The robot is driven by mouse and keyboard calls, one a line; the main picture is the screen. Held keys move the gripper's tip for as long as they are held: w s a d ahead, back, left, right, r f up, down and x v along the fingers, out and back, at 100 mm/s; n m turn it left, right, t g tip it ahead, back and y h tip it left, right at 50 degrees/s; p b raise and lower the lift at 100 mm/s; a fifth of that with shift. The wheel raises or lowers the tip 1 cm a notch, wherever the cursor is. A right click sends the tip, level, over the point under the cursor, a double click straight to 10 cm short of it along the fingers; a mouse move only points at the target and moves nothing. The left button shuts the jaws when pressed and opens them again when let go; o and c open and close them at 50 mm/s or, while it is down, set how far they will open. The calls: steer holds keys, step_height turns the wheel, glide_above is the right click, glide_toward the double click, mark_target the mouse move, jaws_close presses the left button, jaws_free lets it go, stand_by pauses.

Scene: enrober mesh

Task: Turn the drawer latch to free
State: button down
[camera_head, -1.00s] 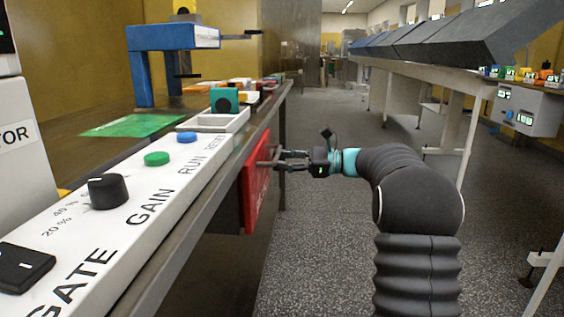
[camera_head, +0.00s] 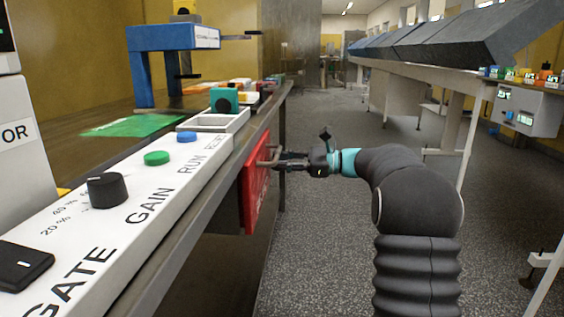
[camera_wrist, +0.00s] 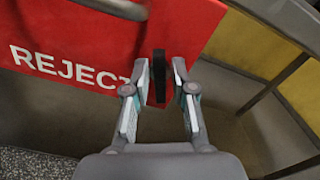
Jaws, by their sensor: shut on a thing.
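The red drawer front (camera_head: 256,184) is on the side of the bench, below the control panel. In the wrist view the red front (camera_wrist: 100,45) carries white "REJECT" lettering. The latch (camera_wrist: 159,76) is a black upright bar near the edge of the red front. My gripper (camera_wrist: 160,72) has one finger on each side of this bar and is shut on it. In the head view my gripper (camera_head: 281,160) reaches the drawer front from the right, and the latch cannot be made out there. A grey handle (camera_wrist: 118,8) crosses the top of the wrist view.
A white panel (camera_head: 140,215) with a black knob, green and blue buttons runs along the bench edge above the drawer. A blue frame (camera_head: 172,38) stands on the bench. A grey table (camera_head: 437,78) stands across the aisle. The floor (camera_head: 325,240) between is clear.

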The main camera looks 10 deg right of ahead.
steer(key=n+b, duration=0.1)
steer(key=n, duration=0.3)
steer(key=n+b, duration=0.2)
steer(key=n, duration=0.2)
steer(key=n+b, duration=0.1)
steer(key=n, duration=0.4)
steer(key=shift+s+f+b, duration=0.2)
steer(key=shift+f+b, duration=0.1)
steer(key=shift+b, duration=0.05)
steer(key=shift+n, duration=0.3)
steer(key=c, duration=1.2)
jaws_free()
steer(key=v, duration=1.2)
